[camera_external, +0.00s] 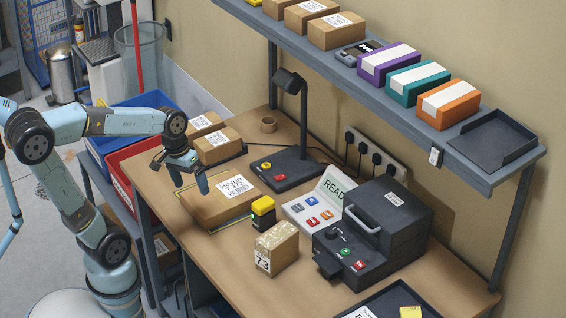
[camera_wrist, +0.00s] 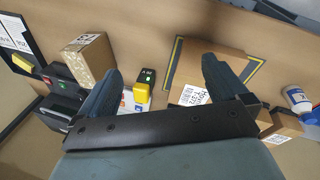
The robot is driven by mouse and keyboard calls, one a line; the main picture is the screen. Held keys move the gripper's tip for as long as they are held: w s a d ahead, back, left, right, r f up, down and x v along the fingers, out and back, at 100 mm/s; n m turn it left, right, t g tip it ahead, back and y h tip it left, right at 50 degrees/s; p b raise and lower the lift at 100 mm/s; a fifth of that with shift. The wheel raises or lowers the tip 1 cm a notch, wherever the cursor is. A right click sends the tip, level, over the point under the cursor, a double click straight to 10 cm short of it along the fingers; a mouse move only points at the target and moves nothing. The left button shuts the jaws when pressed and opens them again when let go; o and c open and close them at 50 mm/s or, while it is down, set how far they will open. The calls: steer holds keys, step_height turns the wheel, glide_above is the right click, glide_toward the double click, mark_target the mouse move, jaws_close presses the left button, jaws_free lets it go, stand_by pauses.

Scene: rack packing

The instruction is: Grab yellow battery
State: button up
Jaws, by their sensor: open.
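The yellow battery (camera_external: 263,212), a small black block with a yellow top, stands on the bench beside the large cardboard box. It also shows in the wrist view (camera_wrist: 141,92), between my two fingers as seen from there, nearer the left finger. My gripper (camera_external: 189,186) is open and empty. It hangs above the left part of the large cardboard box, up and left of the battery in the external view. In the wrist view, my gripper (camera_wrist: 163,68) has its fingers spread wide.
The large cardboard box (camera_external: 222,203) lies inside a yellow outline. A smaller box (camera_external: 277,250) stands in front of the battery. A button panel (camera_external: 311,208) and a black machine (camera_external: 375,240) are to its right. A black lamp (camera_external: 304,120) rises behind. A shelf (camera_external: 390,115) overhangs the back.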

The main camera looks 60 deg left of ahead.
mark_target(269, 206)
steer(key=w+d+f+n+g+h, duration=0.1)
steer(key=w+d+f+n+h, duration=0.1)
steer(key=w+f+n+h, duration=0.35)
steer(key=w+d+f+n+g+h, duration=0.1)
steer(key=w+f+n+h, duration=0.1)
steer(key=w+n+h, duration=0.65)
steer(key=w+a+r+n+t+h, duration=0.1)
steer(key=w+a+t+h, duration=0.15)
steer(key=w, duration=0.45)
steer(key=shift+y, duration=0.25)
steer(key=f, duration=0.8)
steer(key=shift+s+a, duration=0.1)
steer(key=shift+a, duration=0.25)
steer(key=shift+w+d, duration=0.2)
steer(key=shift+d, duration=1.7)
steer(key=shift+w+d, duration=0.2)
steer(key=shift+d, duration=1.65)
steer(key=shift+r, duration=0.1)
steer(key=c, duration=1.4)
